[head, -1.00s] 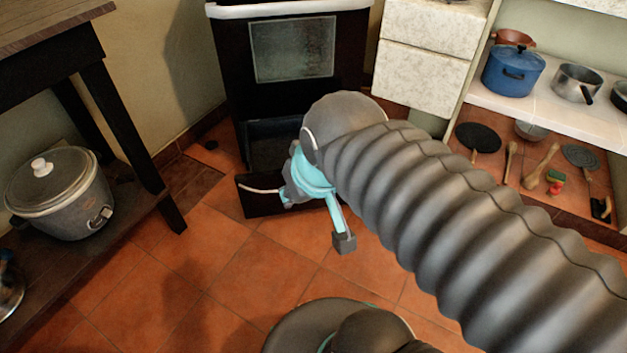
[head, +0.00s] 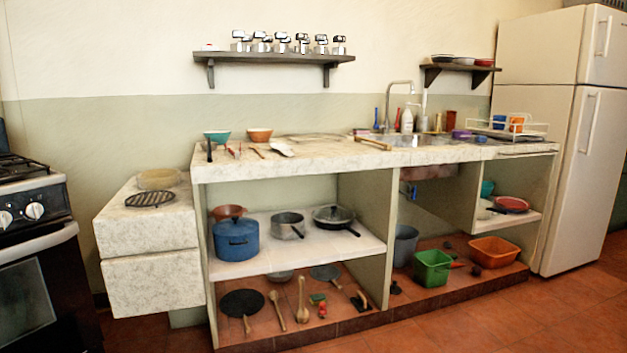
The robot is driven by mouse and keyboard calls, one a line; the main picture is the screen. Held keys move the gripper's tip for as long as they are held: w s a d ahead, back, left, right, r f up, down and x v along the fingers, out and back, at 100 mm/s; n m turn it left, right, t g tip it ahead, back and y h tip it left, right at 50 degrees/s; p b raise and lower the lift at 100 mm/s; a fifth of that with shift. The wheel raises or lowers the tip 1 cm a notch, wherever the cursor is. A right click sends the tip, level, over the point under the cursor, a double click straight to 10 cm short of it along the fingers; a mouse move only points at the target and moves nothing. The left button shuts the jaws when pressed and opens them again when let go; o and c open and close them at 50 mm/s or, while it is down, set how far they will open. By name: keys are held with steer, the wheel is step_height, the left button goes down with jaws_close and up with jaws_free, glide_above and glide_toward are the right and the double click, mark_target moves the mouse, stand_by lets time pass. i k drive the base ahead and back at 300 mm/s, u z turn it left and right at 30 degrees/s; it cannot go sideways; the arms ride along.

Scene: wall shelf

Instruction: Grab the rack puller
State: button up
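No rack puller can be made out for certain in the head view. My gripper and arm are out of view.
The black stove (head: 40,270) stands at the far left, the white fridge (head: 560,130) at the right. A wall shelf (head: 270,58) holds several metal-topped jars. Pots stand on the white shelf (head: 300,255) under the counter. Floor is clear at lower right.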

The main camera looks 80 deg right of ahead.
mark_target(387, 147)
steer(key=z, duration=3.15)
steer(key=i, duration=1.4)
steer(key=u, duration=0.7)
